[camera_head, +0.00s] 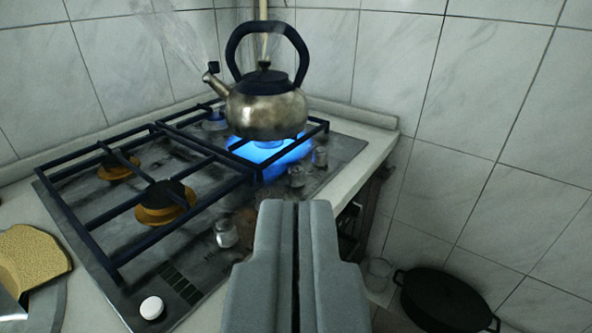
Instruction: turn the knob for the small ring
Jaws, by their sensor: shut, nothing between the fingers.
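The gas hob (190,270) has several metal knobs along its right side: one near knob (226,233) and a pair farther back, a nearer one (297,176) and a farther one (320,156). I cannot tell which knob belongs to the small ring. A small burner (214,121) shows at the back, left of the kettle. Two burners with brass-coloured bases, a nearer one (164,205) and a farther one (118,166), sit on the left. My gripper (297,208) is shut and empty at the lower middle, in front of the hob's right edge in the picture. It appears to touch no knob.
A steel kettle (266,110) stands over a blue flame (270,155), steam at its spout. Black pan supports (85,232) cover the burners. A round white piece (152,307) sits at the hob's front. Bread (32,257) lies left. A black pot (445,299) stands low right.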

